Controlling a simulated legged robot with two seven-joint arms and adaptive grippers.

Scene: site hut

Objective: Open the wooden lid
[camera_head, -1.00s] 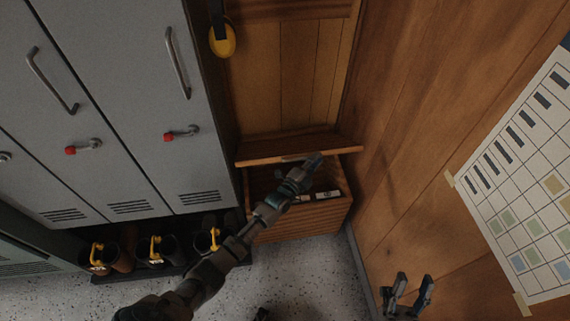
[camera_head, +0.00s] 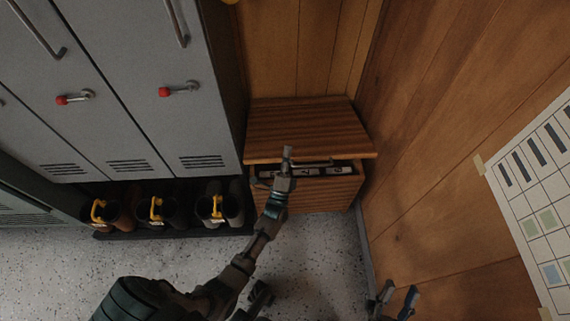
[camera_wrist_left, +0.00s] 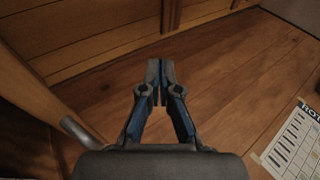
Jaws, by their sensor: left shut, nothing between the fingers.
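The wooden lid (camera_head: 305,125) of a slatted wooden chest (camera_head: 320,198) is partly raised. Its top face shows, and a dark gap under its front edge reveals the inside. A metal bar handle (camera_head: 318,163) runs along that edge. My left gripper (camera_head: 287,153) is shut and empty, overlapping the lid's front edge left of centre; contact cannot be told. In the left wrist view its closed fingers (camera_wrist_left: 161,75) point toward wood planks, with a grey metal bar (camera_wrist_left: 82,134) at lower left. My right gripper (camera_head: 399,292) is open and empty at the bottom right, away from the chest.
Grey lockers (camera_head: 120,110) with red-tipped handles stand left of the chest. A plank wall (camera_head: 450,170) with a chart (camera_head: 540,190) is close on the right. Speckled floor is clear in front.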

